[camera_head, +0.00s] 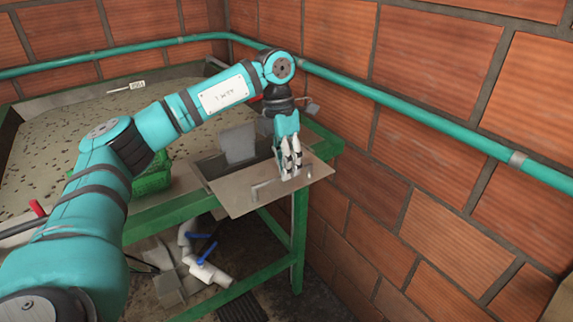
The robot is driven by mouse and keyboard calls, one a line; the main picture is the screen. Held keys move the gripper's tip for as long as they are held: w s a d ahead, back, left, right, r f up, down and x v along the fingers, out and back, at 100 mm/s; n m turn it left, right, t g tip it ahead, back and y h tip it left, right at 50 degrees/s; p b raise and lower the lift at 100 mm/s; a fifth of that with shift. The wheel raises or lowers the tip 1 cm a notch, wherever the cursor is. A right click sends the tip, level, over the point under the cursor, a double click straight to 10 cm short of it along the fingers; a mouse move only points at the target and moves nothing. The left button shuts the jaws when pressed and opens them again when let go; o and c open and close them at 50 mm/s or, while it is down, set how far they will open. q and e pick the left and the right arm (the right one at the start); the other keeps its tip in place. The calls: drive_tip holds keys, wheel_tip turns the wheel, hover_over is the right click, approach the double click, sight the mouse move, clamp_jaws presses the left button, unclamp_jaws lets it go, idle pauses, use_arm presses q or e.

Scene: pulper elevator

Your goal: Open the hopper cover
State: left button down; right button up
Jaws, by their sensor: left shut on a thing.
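The hopper cover (243,202) is a flat grey metal plate at the front right corner of the green-framed table. It juts out past the table's front edge, and a dark opening (212,166) shows behind its back left edge. A thin handle stands on its upper face. My left gripper (291,174) comes down from above onto the right part of the cover and is shut on its handle. The fingers hide the grip itself. My right gripper is not in view.
A grey upright plate (238,144) stands just behind the opening. A green basket (152,178) sits left of it. A teal pipe (420,115) runs along the brick walls. White pipes with blue valve handles (207,253) lie below the table. The floor in front right is open.

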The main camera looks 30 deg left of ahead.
use_arm(q)
drive_tip(key=shift+s+d, duration=0.2)
drive_tip(key=shift+d, duration=0.5)
drive_tip(key=c, duration=1.3)
unclamp_jaws()
drive_tip(key=shift+r, duration=0.25)
drive_tip(key=r, duration=0.3)
drive_tip(key=a+r, duration=0.1)
drive_tip(key=r, duration=0.3)
drive_tip(key=a+r, duration=0.1)
drive_tip(key=r, duration=0.3)
drive_tip(key=shift+w+a+r, duration=0.1)
drive_tip(key=shift+w+r, duration=0.05)
drive_tip(key=shift+w, duration=0.25)
